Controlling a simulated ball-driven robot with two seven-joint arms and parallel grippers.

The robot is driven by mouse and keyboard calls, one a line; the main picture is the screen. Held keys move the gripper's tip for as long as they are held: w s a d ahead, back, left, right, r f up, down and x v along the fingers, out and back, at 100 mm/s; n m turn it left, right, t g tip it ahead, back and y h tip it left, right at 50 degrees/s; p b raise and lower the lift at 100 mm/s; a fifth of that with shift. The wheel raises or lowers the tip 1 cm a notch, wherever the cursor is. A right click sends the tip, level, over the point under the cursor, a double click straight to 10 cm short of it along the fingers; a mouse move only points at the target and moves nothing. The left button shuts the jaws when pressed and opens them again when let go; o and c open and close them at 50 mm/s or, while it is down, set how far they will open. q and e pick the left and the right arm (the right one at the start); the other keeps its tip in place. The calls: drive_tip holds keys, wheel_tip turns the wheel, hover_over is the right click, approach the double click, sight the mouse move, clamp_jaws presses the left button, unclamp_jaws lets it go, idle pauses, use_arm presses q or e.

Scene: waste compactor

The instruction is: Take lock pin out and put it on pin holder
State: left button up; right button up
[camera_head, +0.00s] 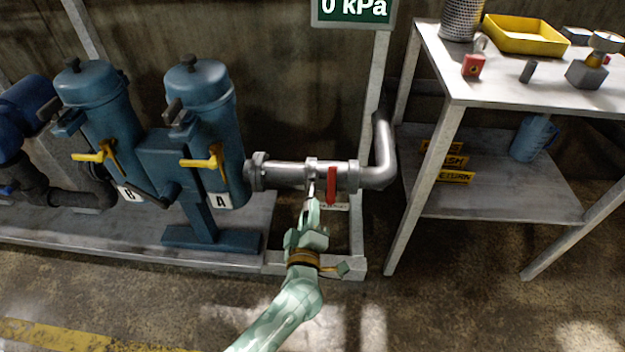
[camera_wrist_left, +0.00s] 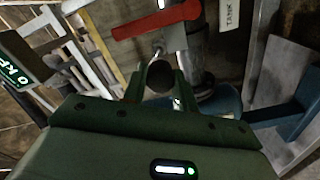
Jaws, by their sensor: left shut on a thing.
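My left gripper (camera_head: 313,203) reaches up to the grey pipe (camera_head: 285,174), just left of the red valve handle (camera_head: 331,186). In the left wrist view, its fingers (camera_wrist_left: 160,88) are shut on a dark round-ended piece (camera_wrist_left: 159,76), which I take to be the lock pin. The rest of the pin is mostly hidden, and I cannot tell whether it is still seated at the valve. The red handle (camera_wrist_left: 155,20) lies just beyond it in that view. I cannot make out the pin holder for certain. My right gripper is not in view.
Two blue filter housings (camera_head: 200,95) with yellow handles stand left of the pipe. A metal table (camera_head: 460,85) at the right holds a red padlock (camera_head: 473,66), a yellow tray (camera_head: 525,36) and a small grey cylinder (camera_head: 528,71). The floor in front is clear.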

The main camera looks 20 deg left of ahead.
use_arm(q)
drive_tip(key=shift+p+v, duration=0.5)
drive_tip(key=shift+v, duration=1.05)
idle(0.7)
